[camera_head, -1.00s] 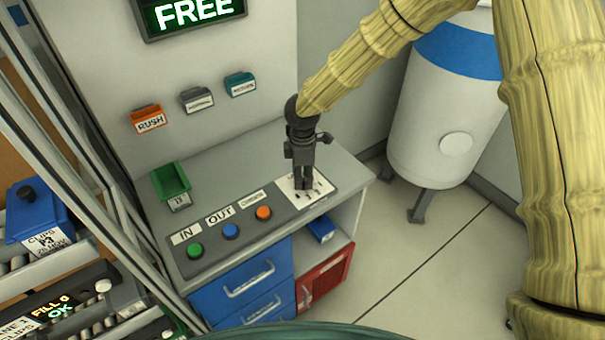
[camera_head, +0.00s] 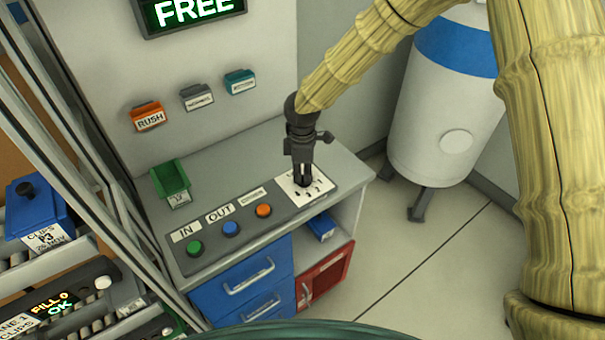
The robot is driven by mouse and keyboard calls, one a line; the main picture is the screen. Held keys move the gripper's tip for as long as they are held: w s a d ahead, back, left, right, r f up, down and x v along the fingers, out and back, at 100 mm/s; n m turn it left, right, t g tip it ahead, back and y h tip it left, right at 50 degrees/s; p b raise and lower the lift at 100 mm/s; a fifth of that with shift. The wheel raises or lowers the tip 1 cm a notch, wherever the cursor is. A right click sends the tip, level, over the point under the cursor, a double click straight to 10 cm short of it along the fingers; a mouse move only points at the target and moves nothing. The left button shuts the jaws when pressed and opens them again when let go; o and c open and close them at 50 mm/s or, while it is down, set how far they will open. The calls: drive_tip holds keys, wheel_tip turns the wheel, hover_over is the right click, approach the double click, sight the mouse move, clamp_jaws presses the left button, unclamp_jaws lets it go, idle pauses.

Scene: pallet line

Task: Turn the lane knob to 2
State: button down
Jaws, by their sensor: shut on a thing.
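The lane knob's white dial plate (camera_head: 317,190) lies at the right end of the grey control panel on the counter. Small dark marks show around its edge, too small to read. My gripper (camera_head: 304,183) points down over the middle of the plate and is shut on the knob. The knob itself is hidden by the fingers, so its pointer direction cannot be told.
Left of the dial are an orange button (camera_head: 264,210), a blue button (camera_head: 231,229) and a green button (camera_head: 195,248). A green bin (camera_head: 170,180) stands behind them. A white tank (camera_head: 445,110) stands right of the counter. A lit sign (camera_head: 190,12) reads FREE.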

drive_tip(key=m, duration=0.2)
drive_tip(key=m+b, duration=0.1)
drive_tip(key=m, duration=0.3)
drive_tip(key=shift+w+r+m+b, duration=0.1)
drive_tip(key=shift+w+m+b, duration=0.2)
drive_tip(key=shift+m, duration=0.1)
idle(0.4)
drive_tip(key=c, duration=1.5)
unclamp_jaws()
drive_tip(key=shift+s, duration=0.1)
wheel_tip(320, 180, up, 12)
